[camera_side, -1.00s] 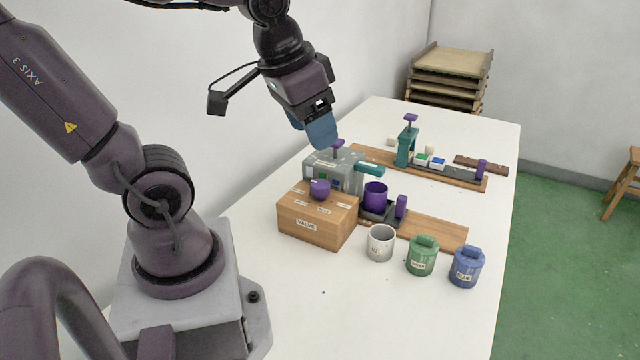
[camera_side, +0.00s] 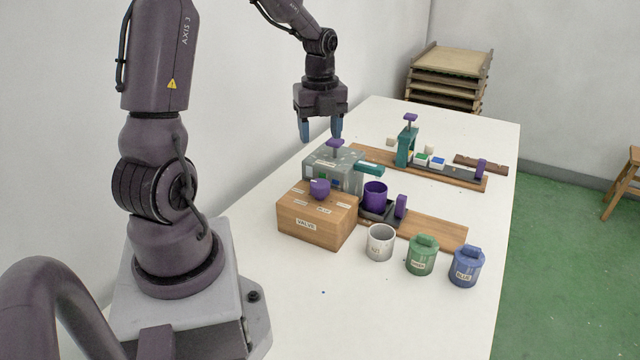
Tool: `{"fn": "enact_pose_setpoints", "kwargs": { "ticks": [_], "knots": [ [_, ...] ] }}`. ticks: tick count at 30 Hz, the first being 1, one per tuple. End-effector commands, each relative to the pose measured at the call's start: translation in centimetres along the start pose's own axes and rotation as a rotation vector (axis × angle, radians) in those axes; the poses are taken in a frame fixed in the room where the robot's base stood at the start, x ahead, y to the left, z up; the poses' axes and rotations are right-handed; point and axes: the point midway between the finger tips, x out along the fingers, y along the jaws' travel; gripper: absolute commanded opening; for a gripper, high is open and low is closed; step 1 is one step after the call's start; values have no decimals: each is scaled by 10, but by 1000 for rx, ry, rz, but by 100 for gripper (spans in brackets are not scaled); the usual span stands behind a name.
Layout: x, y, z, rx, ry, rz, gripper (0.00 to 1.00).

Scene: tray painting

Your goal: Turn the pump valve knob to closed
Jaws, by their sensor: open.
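The wooden valve box (camera_side: 312,228) with a "VALVE" label stands on the white table. A purple knob (camera_side: 319,188) sits on its top, with small labels around it. I cannot read which label the knob points to. Behind it is the grey pump box (camera_side: 325,165) with a purple T-shaped handle (camera_side: 335,143) on top. My gripper (camera_side: 320,134) hangs pointing down with its two blue fingers apart and empty. In the picture it is above the grey pump box, up and behind the knob, and touches neither.
A purple cup (camera_side: 375,194) stands beside the boxes on a wooden board (camera_side: 440,232). A white cup (camera_side: 380,243), a green lidded pot (camera_side: 421,256) and a blue lidded pot (camera_side: 466,268) stand in front. A teal press (camera_side: 406,148) stands farther back. The table's near part is clear.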

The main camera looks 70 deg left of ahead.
Motion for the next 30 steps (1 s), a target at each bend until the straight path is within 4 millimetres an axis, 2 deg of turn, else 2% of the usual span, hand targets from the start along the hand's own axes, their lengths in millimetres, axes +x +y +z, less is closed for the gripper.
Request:
{"fn": "enact_pose_setpoints", "kwargs": {
  "ticks": [5,15,21,25,30],
  "knots": [
    [15,1,-1,23,4,5,58],
    [84,1,-2,22,6,7,58],
    [115,1,-1,20,4,5,58],
    [126,1,-1,21,2,3,58],
    [129,0,0,19,0,1,58]
  ]
}}
